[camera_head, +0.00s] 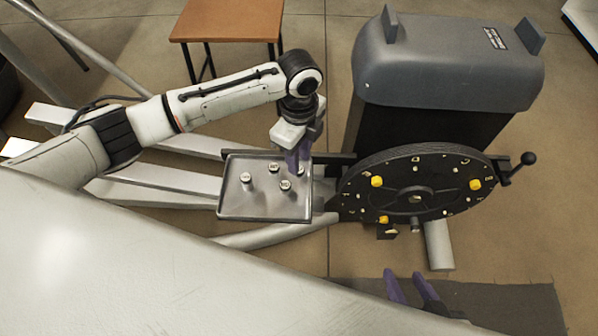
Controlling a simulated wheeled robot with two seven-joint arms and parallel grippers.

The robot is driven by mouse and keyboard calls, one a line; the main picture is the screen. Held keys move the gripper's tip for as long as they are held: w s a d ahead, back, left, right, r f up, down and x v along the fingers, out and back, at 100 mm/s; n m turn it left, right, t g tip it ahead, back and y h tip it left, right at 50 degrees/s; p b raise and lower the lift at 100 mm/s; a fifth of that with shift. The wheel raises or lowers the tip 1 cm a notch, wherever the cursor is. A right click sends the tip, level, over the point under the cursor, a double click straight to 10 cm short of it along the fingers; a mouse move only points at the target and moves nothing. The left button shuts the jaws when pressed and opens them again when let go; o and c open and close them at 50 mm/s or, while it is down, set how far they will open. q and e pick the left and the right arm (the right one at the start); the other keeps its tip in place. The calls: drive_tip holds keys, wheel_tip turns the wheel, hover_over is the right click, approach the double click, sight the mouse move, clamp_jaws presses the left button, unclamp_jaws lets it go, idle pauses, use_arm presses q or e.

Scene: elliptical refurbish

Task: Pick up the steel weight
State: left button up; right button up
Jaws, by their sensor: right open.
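Several small silvery cylinders with marked tops stand on a metal tray (232,205); any of them may be the steel weight. One steel weight (246,179) stands at the left, apart from the others. My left gripper (298,168) points down over the tray's right part, its purple fingers close to the cylinders there. Its fingers overlap in this view, so I cannot tell whether they are open or hold anything. My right gripper (412,282) is open and empty at the bottom, well away from the tray. Its purple fingertips stand apart.
A black dial wheel (415,187) with yellow knobs and a crank handle (527,159) stands right of the tray. Behind it is a grey machine housing (445,75). A brown table (228,20) stands at the back. Pale frame beams run beneath the tray.

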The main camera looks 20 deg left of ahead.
use_arm(q)
wheel_tip(320, 180, down, 4)
drive_tip(key=shift+r+b, duration=0.2)
drive_tip(key=shift+b, duration=0.2)
drive_tip(key=shift+r, duration=0.1)
clamp_jaws()
